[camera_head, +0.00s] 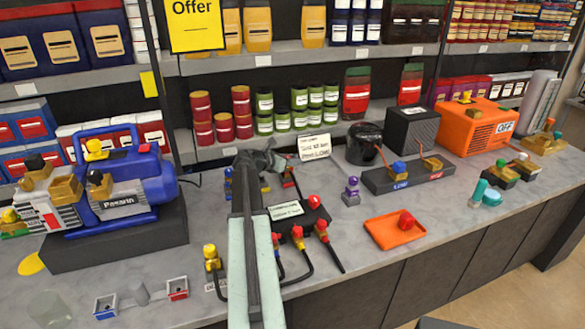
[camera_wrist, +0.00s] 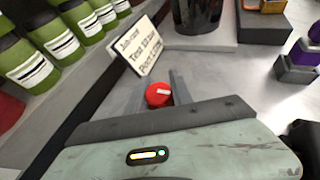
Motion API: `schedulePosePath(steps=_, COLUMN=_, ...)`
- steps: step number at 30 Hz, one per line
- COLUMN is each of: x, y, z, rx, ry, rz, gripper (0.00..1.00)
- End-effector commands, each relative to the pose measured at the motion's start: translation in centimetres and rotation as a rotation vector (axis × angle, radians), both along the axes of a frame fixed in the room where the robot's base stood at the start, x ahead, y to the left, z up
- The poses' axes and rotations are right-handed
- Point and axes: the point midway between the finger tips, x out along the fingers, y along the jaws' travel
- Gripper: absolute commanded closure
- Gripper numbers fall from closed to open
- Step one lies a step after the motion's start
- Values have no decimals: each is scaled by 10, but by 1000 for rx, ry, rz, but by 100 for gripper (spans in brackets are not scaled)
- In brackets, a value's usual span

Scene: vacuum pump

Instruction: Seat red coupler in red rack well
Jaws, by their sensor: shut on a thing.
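My gripper (camera_wrist: 160,92) is shut on a small red round-topped piece, which looks like the red coupler (camera_wrist: 158,94), in the wrist view. A pale mark shows on its top, and its lower part is hidden. In the head view my gripper (camera_head: 268,162) is over the back of the counter, and my arm hides most of what it holds. A dark rack block (camera_head: 375,183) with a blue label and a red label (camera_head: 436,176) stands right of my gripper. A blue-topped coupler (camera_head: 398,168) is at its blue end. Whether the red end's well is empty is unclear.
An orange tray (camera_head: 382,231) with a red-topped piece (camera_head: 406,219) lies at front right. A black manifold (camera_head: 283,219) with hoses is beside my arm. A sign card (camera_head: 313,147), a black pot (camera_head: 364,143) and a purple piece (camera_head: 351,191) stand near. Shelves with jars line the back.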

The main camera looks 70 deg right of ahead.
Motion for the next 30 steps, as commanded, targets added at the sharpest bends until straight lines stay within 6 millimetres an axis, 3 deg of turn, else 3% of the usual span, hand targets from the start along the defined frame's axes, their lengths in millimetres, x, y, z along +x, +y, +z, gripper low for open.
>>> schedulePosePath(steps=10, x=-1, y=0, z=-6, rx=-1, ry=1, rz=-1, gripper=100)
schedulePosePath(steps=11, x=-1, y=0, z=-6, rx=0, ry=0, rz=-1, gripper=70)
schedulePosePath(steps=13, x=-1, y=0, z=-5, rx=0, ry=0, rz=-1, gripper=51)
schedulePosePath(steps=24, x=-2, y=0, z=1, rx=0, ry=-1, rz=-1, gripper=51)
schedulePosePath(steps=30, x=14, y=36, z=19, rx=0, ry=-1, rz=2, gripper=51)
